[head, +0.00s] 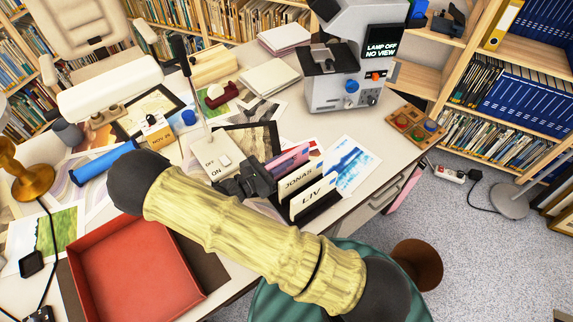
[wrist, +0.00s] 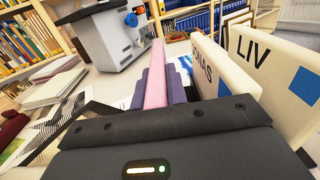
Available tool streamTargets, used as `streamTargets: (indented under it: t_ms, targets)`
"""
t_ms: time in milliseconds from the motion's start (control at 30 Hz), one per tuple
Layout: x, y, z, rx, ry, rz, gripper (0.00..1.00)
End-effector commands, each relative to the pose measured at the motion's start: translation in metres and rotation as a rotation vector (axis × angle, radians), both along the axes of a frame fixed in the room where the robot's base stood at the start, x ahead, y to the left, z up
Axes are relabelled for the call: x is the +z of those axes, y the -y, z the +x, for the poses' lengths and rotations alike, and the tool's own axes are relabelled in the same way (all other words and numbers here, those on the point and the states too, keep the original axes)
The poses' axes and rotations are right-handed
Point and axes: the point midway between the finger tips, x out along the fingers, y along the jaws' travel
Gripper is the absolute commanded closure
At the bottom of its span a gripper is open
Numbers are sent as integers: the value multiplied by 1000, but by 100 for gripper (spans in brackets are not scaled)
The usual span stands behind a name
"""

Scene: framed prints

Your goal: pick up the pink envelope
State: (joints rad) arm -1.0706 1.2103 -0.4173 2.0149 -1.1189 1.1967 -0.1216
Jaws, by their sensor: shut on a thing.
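The pink envelope (head: 290,160) stands on edge just behind the card marked JONAS (head: 299,183) in the head view. In the wrist view the envelope (wrist: 156,75) is a narrow pink strip seen edge-on between the two fingers. My gripper (wrist: 157,88) is shut on it; in the head view my gripper (head: 262,174) is at the envelope's left end. The card marked LIV (head: 313,195) stands in front of JONAS. Whether the envelope's lower edge is clear of the holder is hidden.
A dark holder (head: 318,211) carries the cards, close to my gripper's right. A grey microscope-like device (head: 345,90) stands behind. A switch box (head: 217,163) marked ON is left of my gripper. A red tray (head: 135,270) lies at front left. Prints cover much of the desk.

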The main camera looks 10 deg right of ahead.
Motion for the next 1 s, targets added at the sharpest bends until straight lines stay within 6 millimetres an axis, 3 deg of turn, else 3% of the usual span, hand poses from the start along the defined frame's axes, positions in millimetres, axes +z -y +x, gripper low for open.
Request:
streamTargets:
  t_ms: [267, 733, 1000]
  targets:
    - [14, 0, 0, 0, 1, 0, 100]
    - [92, 0, 0, 1, 1, 2, 100]
    - [101, 0, 0, 0, 0, -1, 100]
